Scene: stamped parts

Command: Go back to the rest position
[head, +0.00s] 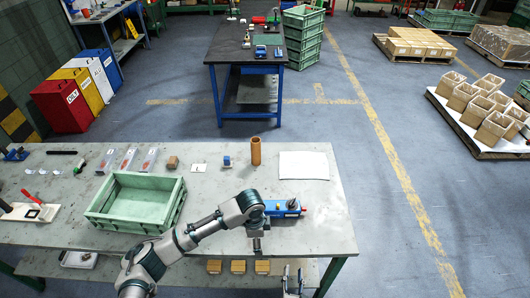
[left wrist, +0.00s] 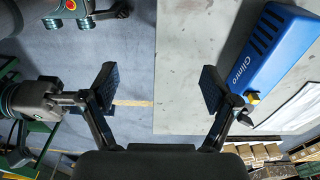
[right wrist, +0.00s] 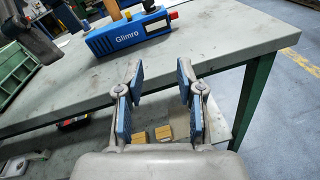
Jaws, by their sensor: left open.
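My right gripper (head: 292,281) shows at the bottom of the head view, in front of the table's front edge. In the right wrist view its two blue-padded fingers (right wrist: 158,97) are apart with nothing between them. My left arm crosses the front of the table in the head view; its fingers are not clear there. In the left wrist view the left gripper (left wrist: 160,90) has its dark-padded fingers apart and empty, over the table edge and floor. A blue Glimro device (head: 283,208) lies on the table near the left arm's end, also seen in both wrist views (left wrist: 268,55) (right wrist: 128,36).
The grey table (head: 322,235) holds a green crate (head: 130,222), a brown cylinder (head: 256,151), a white sheet (head: 304,165) and small parts. Several small wooden blocks (head: 238,267) sit on the shelf below. The floor right of the table (head: 385,235) is clear.

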